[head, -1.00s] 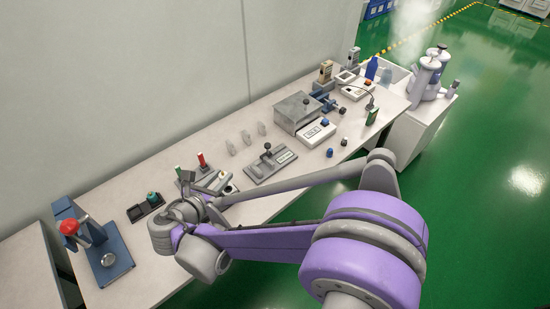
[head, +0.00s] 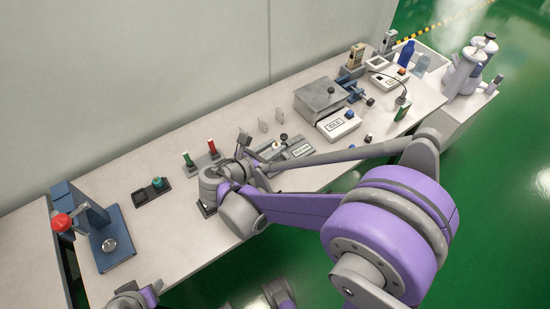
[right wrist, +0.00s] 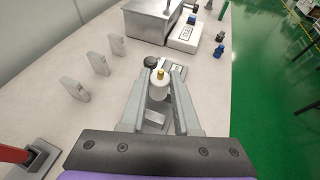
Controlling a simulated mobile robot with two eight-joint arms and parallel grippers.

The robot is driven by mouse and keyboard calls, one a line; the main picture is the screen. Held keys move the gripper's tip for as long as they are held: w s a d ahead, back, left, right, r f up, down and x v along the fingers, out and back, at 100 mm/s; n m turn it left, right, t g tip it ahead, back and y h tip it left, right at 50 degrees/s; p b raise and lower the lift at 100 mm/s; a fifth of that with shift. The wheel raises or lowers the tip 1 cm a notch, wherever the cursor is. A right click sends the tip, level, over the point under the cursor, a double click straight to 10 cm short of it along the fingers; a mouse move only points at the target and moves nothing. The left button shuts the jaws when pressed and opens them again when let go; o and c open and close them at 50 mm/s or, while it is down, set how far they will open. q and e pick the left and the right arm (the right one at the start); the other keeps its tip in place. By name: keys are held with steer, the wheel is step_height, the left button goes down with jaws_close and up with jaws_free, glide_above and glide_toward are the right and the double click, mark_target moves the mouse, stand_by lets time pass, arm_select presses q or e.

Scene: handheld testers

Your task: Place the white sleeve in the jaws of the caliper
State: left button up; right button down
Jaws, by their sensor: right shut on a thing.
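My right gripper (right wrist: 161,78) is shut on the white sleeve (right wrist: 159,91), a small white cylinder with a brass-coloured top, held upright between the fingertips. In the head view, the right gripper (head: 263,147) is at the near-left end of the caliper (head: 298,151), a grey bench device with a black knob and a small display. In the right wrist view, the caliper's black knob (right wrist: 151,62) is just beyond the sleeve. The fingers and sleeve hide much of the caliper, so whether the sleeve touches its jaws cannot be told.
Upright grey blocks (right wrist: 98,62) stand left of the gripper. A stand with red and green handles (head: 200,158) is to its left. A metal box (head: 320,98) and a tester (head: 338,124) are beyond the caliper.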

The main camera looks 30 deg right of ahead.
steer(key=shift+f+b, duration=0.5)
steer(key=shift+f, duration=2.05)
steer(key=shift+f, duration=0.1)
steer(key=c, duration=1.1)
jaws_free()
steer(key=shift+f, duration=0.1)
steer(key=o, duration=0.5)
steer(key=shift+c, duration=0.2)
